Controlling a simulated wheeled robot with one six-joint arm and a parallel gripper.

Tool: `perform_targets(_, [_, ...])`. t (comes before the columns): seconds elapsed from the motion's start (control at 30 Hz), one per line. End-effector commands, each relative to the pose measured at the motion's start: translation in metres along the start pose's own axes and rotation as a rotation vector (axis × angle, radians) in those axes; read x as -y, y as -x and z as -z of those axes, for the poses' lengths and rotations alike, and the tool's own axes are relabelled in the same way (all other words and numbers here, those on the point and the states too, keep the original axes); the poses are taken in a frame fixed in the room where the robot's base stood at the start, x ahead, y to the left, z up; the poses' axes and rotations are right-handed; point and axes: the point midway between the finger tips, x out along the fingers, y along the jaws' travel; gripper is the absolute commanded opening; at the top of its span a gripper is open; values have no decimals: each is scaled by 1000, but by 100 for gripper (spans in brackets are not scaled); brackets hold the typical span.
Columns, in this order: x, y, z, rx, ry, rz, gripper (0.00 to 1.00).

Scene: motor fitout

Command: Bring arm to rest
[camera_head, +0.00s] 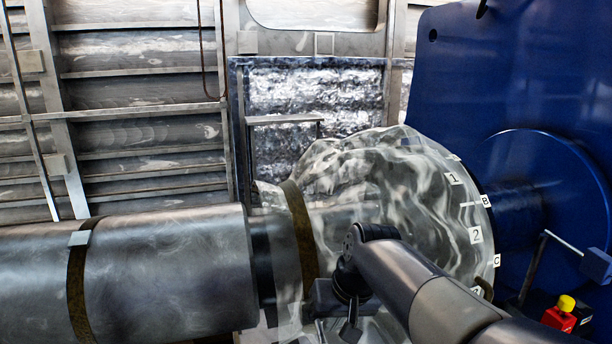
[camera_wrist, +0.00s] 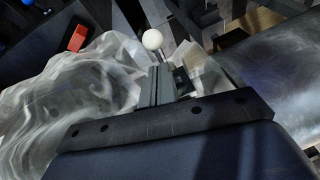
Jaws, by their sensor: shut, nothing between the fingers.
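My arm (camera_head: 420,290) reaches in from the lower right in the head view and bends down at the wrist, in front of a clear crumpled plastic wrap (camera_head: 350,170). My gripper (camera_head: 350,332) points down near the bottom edge of that view, and its tips are hard to make out there. In the wrist view my gripper (camera_wrist: 158,84) is shut and empty, with its fingers together. A white ball (camera_wrist: 152,40) on a short metal stem shows just beyond the fingertips. I cannot tell whether they touch.
A thick grey shaft (camera_head: 150,275) with a brown band lies at left. A blue housing (camera_head: 520,80) stands at right, beside numbered and lettered tags on the wrapped flange. A red and yellow item (camera_head: 560,315) sits lower right. A ribbed metal wall (camera_head: 140,90) is behind.

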Motion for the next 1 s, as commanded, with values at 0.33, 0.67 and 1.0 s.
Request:
perform_targets(0.33, [1, 3, 1, 52, -7, -7, 0])
perform_targets(0.67, [1, 2, 1, 49, -7, -7, 0])
perform_targets(1.0, [-2, -8, -4, -46, 5, 7, 0])
